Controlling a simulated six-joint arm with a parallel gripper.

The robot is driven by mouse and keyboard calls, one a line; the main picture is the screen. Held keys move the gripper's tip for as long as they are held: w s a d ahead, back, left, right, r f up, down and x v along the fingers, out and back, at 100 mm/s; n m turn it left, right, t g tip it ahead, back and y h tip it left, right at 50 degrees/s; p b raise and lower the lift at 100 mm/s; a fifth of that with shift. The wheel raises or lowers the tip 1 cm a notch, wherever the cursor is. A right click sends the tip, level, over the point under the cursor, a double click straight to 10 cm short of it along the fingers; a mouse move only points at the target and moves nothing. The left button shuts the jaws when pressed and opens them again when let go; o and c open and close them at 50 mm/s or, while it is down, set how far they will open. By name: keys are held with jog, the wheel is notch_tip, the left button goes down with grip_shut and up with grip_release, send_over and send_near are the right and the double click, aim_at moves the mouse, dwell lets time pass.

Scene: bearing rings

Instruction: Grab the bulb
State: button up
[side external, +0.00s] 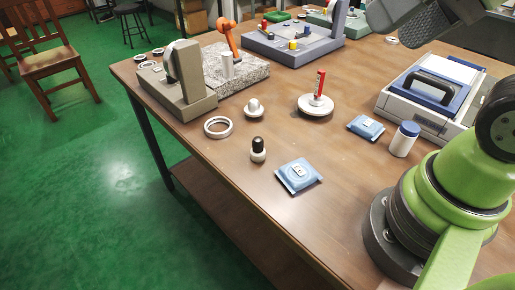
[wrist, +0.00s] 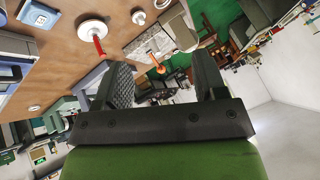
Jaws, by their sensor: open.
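A small upright piece with a dark rounded top on a pale base (side external: 258,150) stands near the table's front edge in the side view; it may be the bulb. A white domed piece on a round foot (side external: 254,108) stands behind it and is bulb-like too; I cannot tell which is meant. A similar white piece shows in the wrist view (wrist: 138,17). My gripper (wrist: 160,58) is open and empty in the wrist view, its two dark fingers wide apart. It is raised away from the table pieces and touches none of them.
A white ring (side external: 218,127) lies left of the dark-topped piece, a blue packet (side external: 298,175) to its right. A white disc with a red upright handle (side external: 316,104), a blue-capped bottle (side external: 404,139) and a beige stand (side external: 180,85) are around. Bare wood lies between them.

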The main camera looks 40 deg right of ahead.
jog(key=n+g+h, duration=0.1)
jog(key=g+h, duration=0.1)
jog(key=g, duration=0.3)
send_over(257, 148)
jog(key=s+d, duration=0.2)
notch_tip(257, 148, down, 16)
jog(key=shift+n+g, duration=0.4)
jog(key=f, duration=0.3)
jog(key=w+f, duration=0.1)
jog(key=f, duration=0.2)
jog(key=w+a+f, duration=0.1)
jog(key=f, duration=0.2)
jog(key=shift+f, duration=0.2)
jog(key=shift+w+f, duration=0.15)
jog(key=shift+f, duration=0.8)
jog(key=shift+w+f, duration=0.2)
jog(key=shift+f, duration=0.7)
jog(key=shift+w+f, duration=0.15)
jog(key=shift+f, duration=0.8)
jog(key=c, duration=1)
jog(key=shift+r, duration=0.1)
